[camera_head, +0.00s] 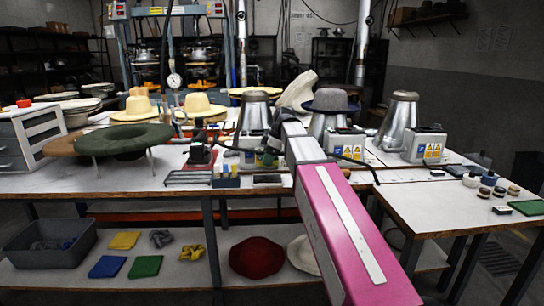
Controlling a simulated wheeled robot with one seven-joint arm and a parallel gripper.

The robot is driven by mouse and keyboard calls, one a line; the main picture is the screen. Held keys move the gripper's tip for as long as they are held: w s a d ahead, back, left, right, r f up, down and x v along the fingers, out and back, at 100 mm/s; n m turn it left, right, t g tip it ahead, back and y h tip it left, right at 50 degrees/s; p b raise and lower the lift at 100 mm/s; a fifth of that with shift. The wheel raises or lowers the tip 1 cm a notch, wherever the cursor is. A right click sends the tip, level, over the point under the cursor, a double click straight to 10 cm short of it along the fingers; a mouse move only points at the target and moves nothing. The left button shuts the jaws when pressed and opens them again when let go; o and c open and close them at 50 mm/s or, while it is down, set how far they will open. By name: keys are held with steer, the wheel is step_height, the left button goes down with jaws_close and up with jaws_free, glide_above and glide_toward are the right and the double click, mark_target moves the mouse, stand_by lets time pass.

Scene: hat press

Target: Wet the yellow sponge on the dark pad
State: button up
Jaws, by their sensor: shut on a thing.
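My gripper (265,155) is at the far end of my pink arm, low over the front part of the main table. It looks small and dark here. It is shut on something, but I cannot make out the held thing. A dark pad (267,180) lies flat at the table's front edge, just below my gripper in the picture. I cannot tell whether the held thing touches it. I cannot pick out a yellow sponge with certainty; small blue-based blocks (226,181) stand left of the pad.
Metal hat blocks (403,118), one under a grey hat (331,101), stand behind my gripper. A green hat (124,139) is on the left. A right-hand table (450,205) holds small jars and a green pad (526,207). Folded cloths (125,240) lie on the lower shelf.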

mark_target(264, 179)
steer(key=shift+f, duration=3.05)
steer(key=shift+f, duration=0.55)
steer(key=shift+r, duration=3.55)
